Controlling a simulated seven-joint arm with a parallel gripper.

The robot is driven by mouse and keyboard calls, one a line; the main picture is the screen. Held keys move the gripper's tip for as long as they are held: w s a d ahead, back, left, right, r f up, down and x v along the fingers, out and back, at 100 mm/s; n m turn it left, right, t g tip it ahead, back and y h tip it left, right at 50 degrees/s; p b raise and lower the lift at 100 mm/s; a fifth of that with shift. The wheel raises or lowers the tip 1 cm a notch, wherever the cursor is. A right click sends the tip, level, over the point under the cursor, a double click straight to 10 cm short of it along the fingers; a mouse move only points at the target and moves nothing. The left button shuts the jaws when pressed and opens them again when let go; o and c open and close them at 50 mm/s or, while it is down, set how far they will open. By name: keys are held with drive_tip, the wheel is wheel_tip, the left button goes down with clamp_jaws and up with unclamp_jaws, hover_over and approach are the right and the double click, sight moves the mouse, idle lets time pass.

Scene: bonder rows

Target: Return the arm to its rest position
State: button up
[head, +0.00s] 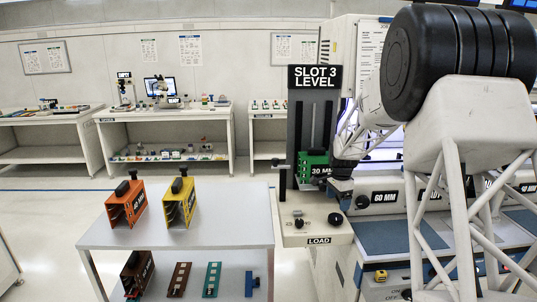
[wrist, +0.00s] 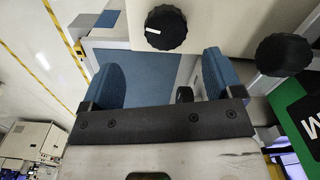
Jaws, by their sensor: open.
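My gripper (wrist: 163,75) is open in the wrist view, its two blue fingers apart with nothing held between them. In the head view my gripper (head: 341,194) is beside the green 30 MM magazine (head: 312,160), just to its lower right. The magazine stands at the dark SLOT 3 LEVEL tower (head: 301,112), above the LOAD shelf (head: 320,231). Part of the green magazine (wrist: 302,112) also shows at the right edge of the wrist view. My arm reaches in from the right and hides part of the machine.
An orange magazine (head: 125,206) and a yellow magazine (head: 178,204) stand on the grey table (head: 230,220) at left. Black knobs (wrist: 166,27) lie close ahead of the fingers. The machine front with 60 MM labels (head: 384,198) is at right. Open floor (head: 50,210) lies left.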

drive_tip(key=s+a+r+n, duration=0.25)
drive_tip(key=s+r, duration=0.25)
drive_tip(key=s, duration=0.4)
drive_tip(key=s+a+r+n+t, duration=0.1)
drive_tip(key=s+a+r+n, duration=0.15)
drive_tip(key=s+r, duration=0.4)
drive_tip(key=s+a+r+n, duration=0.2)
drive_tip(key=s+a+r, duration=0.1)
drive_tip(key=s, duration=0.8)
drive_tip(key=s+a+n, duration=0.2)
drive_tip(key=s+n, duration=0.2)
drive_tip(key=s, duration=0.9)
drive_tip(key=s+a+f+n+t, duration=0.1)
drive_tip(key=s+a+n, duration=0.1)
drive_tip(key=s, duration=1.2)
drive_tip(key=shift+f+n+t, duration=0.15)
drive_tip(key=shift+n+t, duration=0.15)
drive_tip(key=shift+n, duration=0.6)
drive_tip(key=shift+w, duration=0.1)
idle(1.2)
